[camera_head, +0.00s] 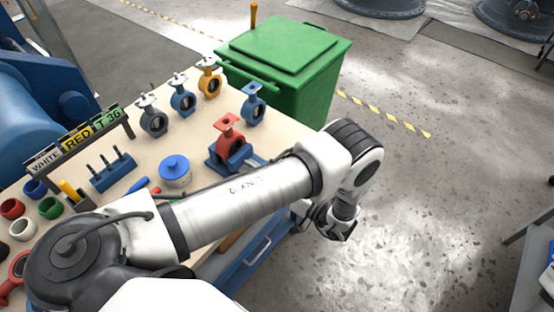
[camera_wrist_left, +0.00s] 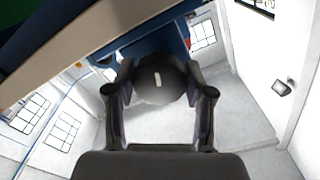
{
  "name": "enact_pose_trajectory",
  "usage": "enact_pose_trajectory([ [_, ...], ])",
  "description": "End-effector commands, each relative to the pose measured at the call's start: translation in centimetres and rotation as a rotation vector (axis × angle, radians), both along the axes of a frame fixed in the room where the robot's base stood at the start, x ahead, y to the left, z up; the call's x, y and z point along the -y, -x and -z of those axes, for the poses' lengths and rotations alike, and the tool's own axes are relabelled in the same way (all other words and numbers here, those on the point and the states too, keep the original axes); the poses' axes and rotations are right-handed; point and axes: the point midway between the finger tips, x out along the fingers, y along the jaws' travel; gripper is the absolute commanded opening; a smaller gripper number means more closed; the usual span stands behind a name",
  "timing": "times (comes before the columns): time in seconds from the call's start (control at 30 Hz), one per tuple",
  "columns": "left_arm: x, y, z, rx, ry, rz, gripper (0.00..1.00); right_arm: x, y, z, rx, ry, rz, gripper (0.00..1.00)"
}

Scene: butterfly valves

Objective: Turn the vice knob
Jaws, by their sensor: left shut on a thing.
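The vice knob (camera_wrist_left: 150,88) is a dark round knob with a short, near-vertical white mark, in the middle of the left wrist view. My left gripper (camera_wrist_left: 160,93) has one finger on each side of it and is shut on it. In the head view my left gripper (camera_head: 335,222) is just off the table's right edge, and the knob is hidden there. The blue vice (camera_head: 230,163) stands near that edge, partly behind my arm, with a red butterfly valve (camera_head: 228,138) upright in it. My right gripper is in neither view.
My left arm crosses the table (camera_head: 190,150). Blue, grey and yellow valves (camera_head: 183,98) stand along its back. A blue-lidded pot (camera_head: 174,169), a blue tool rack (camera_head: 113,173) and coloured rings stand left. A green bin (camera_head: 290,65) is behind. Open floor lies right.

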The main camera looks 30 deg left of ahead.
Motion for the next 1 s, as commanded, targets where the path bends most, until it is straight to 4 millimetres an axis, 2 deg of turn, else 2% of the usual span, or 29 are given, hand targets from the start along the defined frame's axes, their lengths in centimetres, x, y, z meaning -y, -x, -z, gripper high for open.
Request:
enact_pose_trajectory([
  [1.0, -0.1, -0.2, 0.1, 0.941, 0.072, 0.001, 0.18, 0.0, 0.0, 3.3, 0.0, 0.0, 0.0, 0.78],
])
